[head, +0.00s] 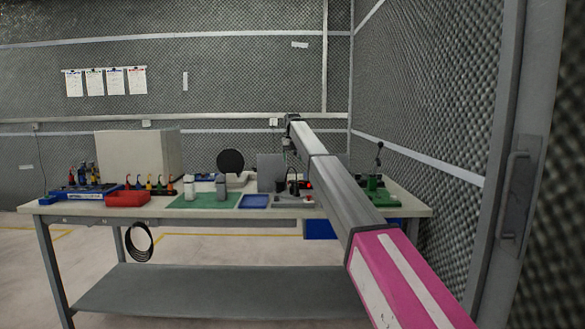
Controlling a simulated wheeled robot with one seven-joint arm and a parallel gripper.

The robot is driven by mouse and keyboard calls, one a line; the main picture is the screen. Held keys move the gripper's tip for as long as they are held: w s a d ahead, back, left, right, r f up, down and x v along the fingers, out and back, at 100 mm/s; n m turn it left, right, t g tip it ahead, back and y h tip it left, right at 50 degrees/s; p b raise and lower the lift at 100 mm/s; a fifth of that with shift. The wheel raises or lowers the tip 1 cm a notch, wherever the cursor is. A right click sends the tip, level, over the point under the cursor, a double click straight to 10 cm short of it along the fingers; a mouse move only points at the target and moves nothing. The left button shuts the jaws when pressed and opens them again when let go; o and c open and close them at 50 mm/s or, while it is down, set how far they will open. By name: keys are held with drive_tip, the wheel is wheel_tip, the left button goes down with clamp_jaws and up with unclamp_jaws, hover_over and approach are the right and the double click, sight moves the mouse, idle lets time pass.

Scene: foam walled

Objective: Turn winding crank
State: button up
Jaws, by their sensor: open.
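A green bench device (376,187) with an upright black lever and dark knob stands at the right end of the workbench, partly behind my arm. It may be the winding crank, but it is too small to be sure. My gripper (289,152) is small at the far end of my arm, hanging above the bench's middle-right part, left of the green device and apart from it. It is open, and I see nothing held in it. A grey block and a device with a red light (303,184) are below and beside it.
The workbench (320,212) also carries a red tray (128,198), a green mat (203,201), a blue tray (254,201), a black disc (230,161) and a pale box (138,155). A foam wall closes the right side. The lower shelf is bare.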

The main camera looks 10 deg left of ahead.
drive_tip(key=shift+r, duration=0.15)
drive_tip(key=m, duration=3.6)
approach(293, 188)
drive_tip(key=f, duration=0.2)
drive_tip(key=w+f, duration=0.1)
drive_tip(key=f, duration=0.3)
drive_tip(key=shift+w+a, duration=0.25)
drive_tip(key=shift+r, duration=0.1)
drive_tip(key=c, duration=0.9)
